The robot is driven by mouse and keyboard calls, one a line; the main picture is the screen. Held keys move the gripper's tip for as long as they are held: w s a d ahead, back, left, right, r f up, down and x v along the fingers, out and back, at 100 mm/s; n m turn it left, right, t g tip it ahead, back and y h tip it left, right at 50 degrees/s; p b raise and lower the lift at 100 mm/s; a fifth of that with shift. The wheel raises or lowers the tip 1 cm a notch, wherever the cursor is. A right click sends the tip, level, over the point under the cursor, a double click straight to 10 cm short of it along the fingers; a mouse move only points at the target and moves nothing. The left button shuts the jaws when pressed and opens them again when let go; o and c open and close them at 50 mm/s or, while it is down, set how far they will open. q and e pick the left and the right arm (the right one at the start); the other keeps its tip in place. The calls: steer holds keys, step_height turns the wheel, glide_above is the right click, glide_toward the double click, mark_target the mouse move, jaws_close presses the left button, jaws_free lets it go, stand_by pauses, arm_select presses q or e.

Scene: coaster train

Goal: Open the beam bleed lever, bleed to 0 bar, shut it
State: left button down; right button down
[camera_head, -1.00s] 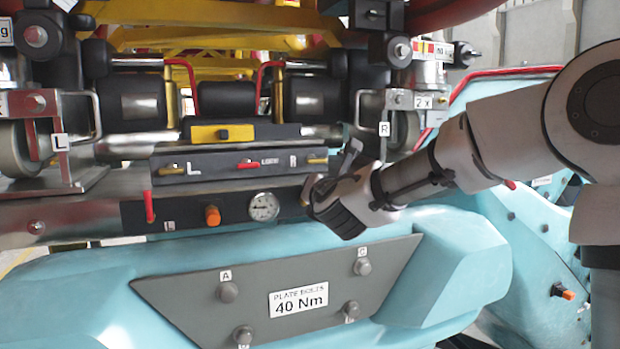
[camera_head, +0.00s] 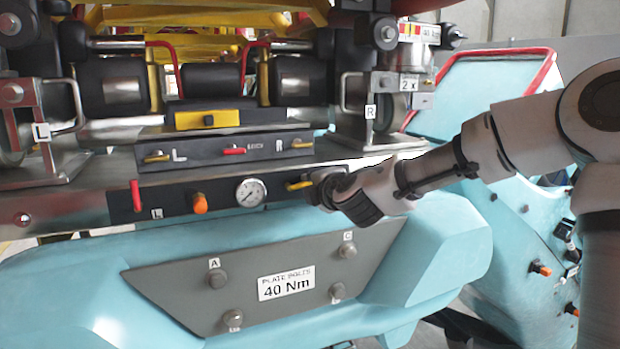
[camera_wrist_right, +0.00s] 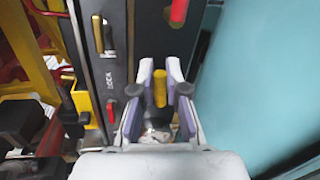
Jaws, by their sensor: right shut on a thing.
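A yellow lever (camera_head: 300,185) sits on the dark front panel of the beam, right of the pressure gauge (camera_head: 250,192). The gauge has a white face, and its needle is too small to read surely. My right gripper (camera_head: 322,190) is at the lever, coming from the right, and hides part of it. In the right wrist view the yellow lever (camera_wrist_right: 159,88) stands between the two fingers of my right gripper (camera_wrist_right: 160,78), which is shut on it. My left gripper is not in view.
Left of the gauge are an orange knob (camera_head: 199,203) and a red lever (camera_head: 136,196). Above is a dark block (camera_head: 225,148) with small yellow and red levers. Below is a grey bolted plate (camera_head: 262,285) on the teal body.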

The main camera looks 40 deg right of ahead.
steer(key=shift+f+m, duration=0.45)
steer(key=shift+m, duration=0.45)
steer(key=c, duration=1.2)
jaws_free()
steer(key=shift+r, duration=0.1)
